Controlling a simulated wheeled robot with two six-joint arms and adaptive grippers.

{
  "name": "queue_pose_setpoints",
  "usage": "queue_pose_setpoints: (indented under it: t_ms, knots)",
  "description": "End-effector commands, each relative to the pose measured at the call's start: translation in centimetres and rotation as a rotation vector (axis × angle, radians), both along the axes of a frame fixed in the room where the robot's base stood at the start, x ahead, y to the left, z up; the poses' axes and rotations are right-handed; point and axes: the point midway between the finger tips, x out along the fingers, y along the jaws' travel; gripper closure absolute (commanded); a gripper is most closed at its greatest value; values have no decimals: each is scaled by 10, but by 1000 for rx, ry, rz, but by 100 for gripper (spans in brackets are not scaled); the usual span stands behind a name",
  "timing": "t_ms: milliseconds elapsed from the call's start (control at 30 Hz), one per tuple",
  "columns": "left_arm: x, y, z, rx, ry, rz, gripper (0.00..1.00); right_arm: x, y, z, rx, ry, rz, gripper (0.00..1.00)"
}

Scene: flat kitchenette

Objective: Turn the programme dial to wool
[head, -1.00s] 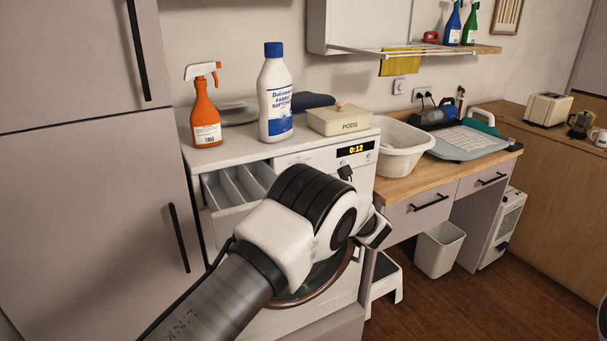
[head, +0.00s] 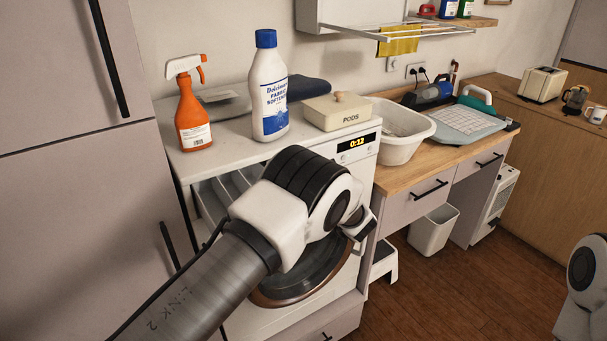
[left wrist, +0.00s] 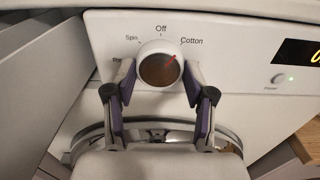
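The programme dial (left wrist: 160,70) is a round knob with a white rim and a dark face on the washing machine's panel. Its red mark points up and right, towards the label "Cotton" (left wrist: 192,41). "Off" is above it, "Spin" is at upper left, and a label at left is partly covered. No "wool" label is visible. My left gripper (left wrist: 160,76) is open, its fingers on either side of the dial, apparently with small gaps. In the head view my left arm hides the dial. My right gripper is out of view.
The washing machine (head: 345,163) shows 0:12, with its detergent drawer (head: 212,205) pulled out left of the dial. An orange spray bottle (head: 191,120), a softener bottle (head: 268,95) and a pods box (head: 335,113) stand on top. A small button (left wrist: 278,78) is right of the dial.

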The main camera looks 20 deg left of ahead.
Motion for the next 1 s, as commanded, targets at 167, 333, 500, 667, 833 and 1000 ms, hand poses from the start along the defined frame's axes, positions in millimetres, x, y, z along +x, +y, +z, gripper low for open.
queue_pose_setpoints:
  t_ms: [167, 333, 500, 667, 833, 1000]
  knots:
    - [1, 0, 1, 0, 0, -1, 84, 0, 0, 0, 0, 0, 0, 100]
    - [1, 0, 1, 1, -1, -1, 84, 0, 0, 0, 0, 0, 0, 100]
    - [1, 1, 1, 2, 1, -1, 84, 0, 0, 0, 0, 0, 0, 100]
    - [1, 1, 2, 5, 3, -1, 84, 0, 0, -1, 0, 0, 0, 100]
    - [1, 1, 2, 10, 9, -1, 84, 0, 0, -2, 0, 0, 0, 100]
    - [1, 1, 2, 21, 22, -1, 84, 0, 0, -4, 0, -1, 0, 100]
